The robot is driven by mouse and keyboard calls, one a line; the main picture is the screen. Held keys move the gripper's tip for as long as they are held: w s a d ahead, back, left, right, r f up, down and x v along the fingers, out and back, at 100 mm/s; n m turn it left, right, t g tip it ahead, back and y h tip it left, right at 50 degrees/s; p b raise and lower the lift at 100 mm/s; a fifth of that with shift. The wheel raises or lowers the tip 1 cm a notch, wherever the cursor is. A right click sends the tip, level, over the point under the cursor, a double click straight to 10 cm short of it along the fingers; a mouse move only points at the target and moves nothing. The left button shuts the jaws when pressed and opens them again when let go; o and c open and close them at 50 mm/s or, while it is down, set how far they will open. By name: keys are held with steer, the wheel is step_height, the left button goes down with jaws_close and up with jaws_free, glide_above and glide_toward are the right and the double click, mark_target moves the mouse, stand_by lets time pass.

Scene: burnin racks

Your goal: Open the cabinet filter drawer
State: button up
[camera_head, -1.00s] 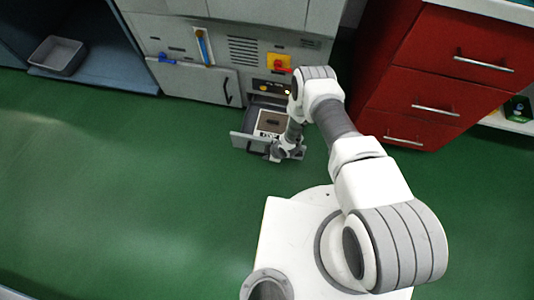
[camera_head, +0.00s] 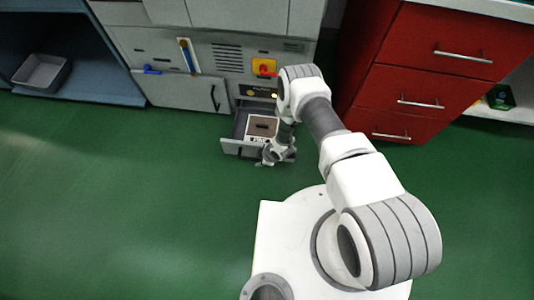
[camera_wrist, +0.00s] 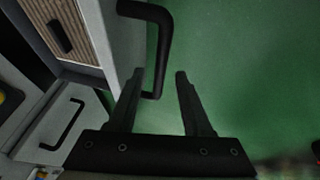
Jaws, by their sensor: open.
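The filter drawer (camera_head: 241,149) stands pulled out low on the grey cabinet. A framed filter panel (camera_head: 262,127) with a dark slot lies in it, and the panel also shows at the upper left of the wrist view (camera_wrist: 84,32). The drawer's black bar handle (camera_wrist: 163,45) sticks out from the drawer front. My gripper (camera_wrist: 160,74) is open, with the lower end of the handle between its fingers in the picture. I cannot tell whether either finger touches it. In the head view my gripper (camera_head: 270,158) is at the drawer front's right end, partly hidden by my wrist.
The grey cabinet (camera_head: 180,92) has a red and yellow switch (camera_head: 264,67) above the drawer and a door with a black handle left of it. A red drawer unit (camera_head: 418,82) stands to the right. The green floor (camera_head: 130,190) before the drawer is clear.

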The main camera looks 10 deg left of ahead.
steer(key=p+v, duration=0.6)
steer(key=v, duration=1)
